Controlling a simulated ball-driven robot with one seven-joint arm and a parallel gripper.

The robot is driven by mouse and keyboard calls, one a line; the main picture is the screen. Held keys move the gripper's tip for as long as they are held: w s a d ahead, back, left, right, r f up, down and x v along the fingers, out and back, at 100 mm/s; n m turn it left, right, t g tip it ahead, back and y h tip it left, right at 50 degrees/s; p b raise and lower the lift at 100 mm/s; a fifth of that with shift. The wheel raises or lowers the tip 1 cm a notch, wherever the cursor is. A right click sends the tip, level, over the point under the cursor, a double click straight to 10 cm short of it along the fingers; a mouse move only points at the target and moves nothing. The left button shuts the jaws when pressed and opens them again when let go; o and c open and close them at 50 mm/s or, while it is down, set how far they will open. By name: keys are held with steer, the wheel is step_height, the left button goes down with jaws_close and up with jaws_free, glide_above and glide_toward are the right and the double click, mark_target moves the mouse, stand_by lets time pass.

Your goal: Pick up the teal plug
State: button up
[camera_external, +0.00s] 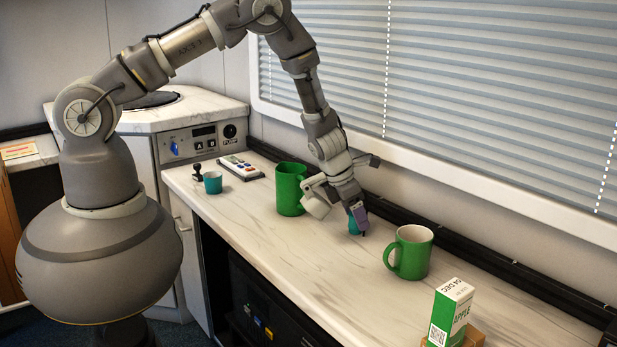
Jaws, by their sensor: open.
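A small teal object, which looks like the teal plug (353,227), is on the counter in the middle, partly hidden by my gripper. My gripper (358,224) points down at it, with a purple-grey finger at its right side. The jaws are open. I cannot tell whether a finger touches the teal object, and the far finger is hidden.
A green mug (290,190) stands left of my gripper and another green mug (412,252) to its right. A green juice carton (450,312) stands at front right. A small teal cup (212,182) and a remote (241,167) are at the far left. The window wall borders the counter (300,255).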

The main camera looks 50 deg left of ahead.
steer(key=shift+w+f, duration=0.25)
steer(key=shift+f, duration=0.3)
steer(key=shift+r, duration=0.1)
steer(key=shift+c, duration=0.3)
steer(key=c, duration=1.1)
